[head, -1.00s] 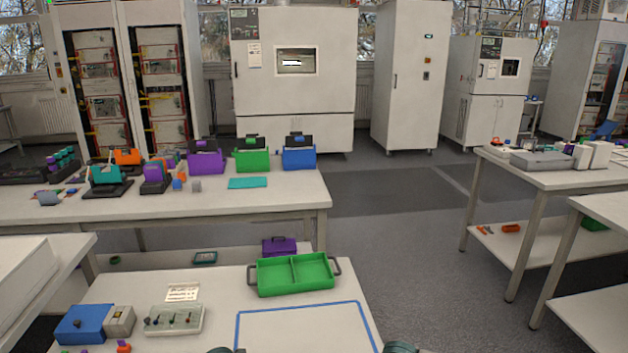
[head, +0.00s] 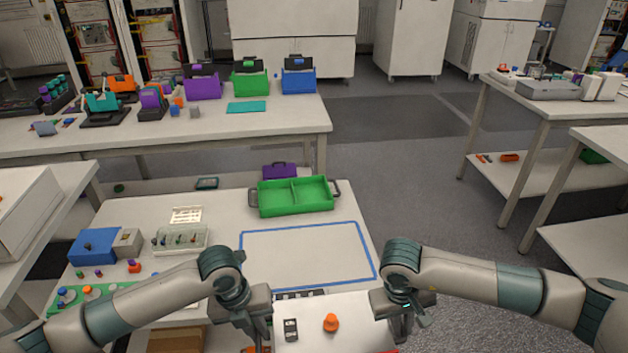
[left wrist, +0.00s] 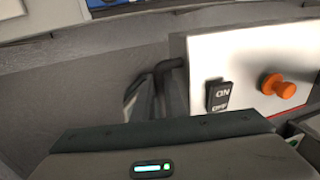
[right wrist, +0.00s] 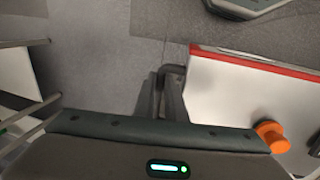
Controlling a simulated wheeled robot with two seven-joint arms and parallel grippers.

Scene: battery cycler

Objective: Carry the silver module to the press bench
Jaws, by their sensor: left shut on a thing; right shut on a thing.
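The silver module (head: 355,308) is a pale box with an ON/OFF switch and an orange knob on top. It is at the bottom of the head view, between my grippers, its lower part cut off. It also shows in the left wrist view (left wrist: 235,65) and the right wrist view (right wrist: 225,95), with a dark side handle in each. My left gripper (head: 258,330) is shut at its left side and my right gripper (head: 402,322) is shut at its right side. The fingertips are mostly hidden. I cannot tell which table is the press bench.
A near bench carries a blue-outlined clear area (head: 310,252), a green two-part tray (head: 292,211) and a blue box (head: 93,246). A longer bench (head: 285,119) stands behind it. Tables stand at right (head: 560,114); open floor (head: 420,180) lies between.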

